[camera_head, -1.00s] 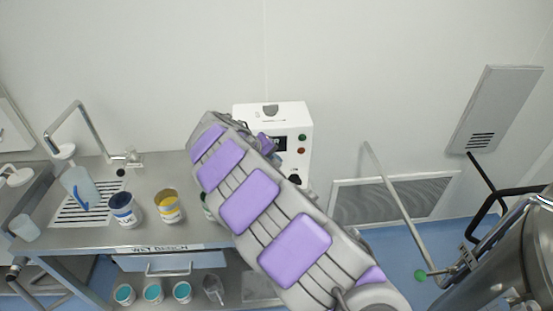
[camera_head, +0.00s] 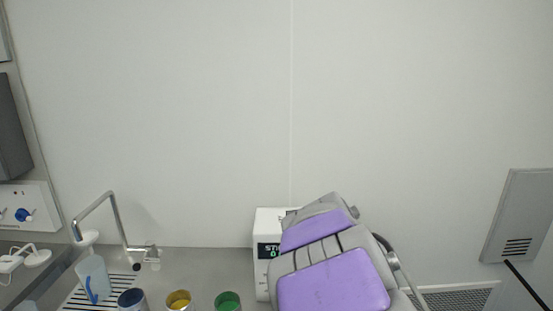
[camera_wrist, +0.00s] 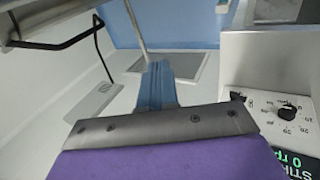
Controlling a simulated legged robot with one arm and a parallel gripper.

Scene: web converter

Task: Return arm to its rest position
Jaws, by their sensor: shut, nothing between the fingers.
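My arm, with purple pads and grey links, shows at the lower right of the head view (camera_head: 332,280). It looks folded, and its far end is hidden there. My gripper (camera_wrist: 158,68) shows in the wrist view as blue fingers shut together beyond a grey plate, with nothing between them. A white stirrer unit (camera_head: 268,228) with a lit display stands just left of my arm, partly covered by it. Its dial panel (camera_wrist: 283,110) is close on the right in the wrist view, apart from the fingers.
A steel bench (camera_head: 205,262) carries a blue pot (camera_head: 132,300), a yellow pot (camera_head: 179,300), a green pot (camera_head: 228,301) and a wash bottle (camera_head: 93,278). A bent tap (camera_head: 117,222) rises behind. A wall panel (camera_head: 518,215) and a floor-level grille (camera_head: 455,298) are at right.

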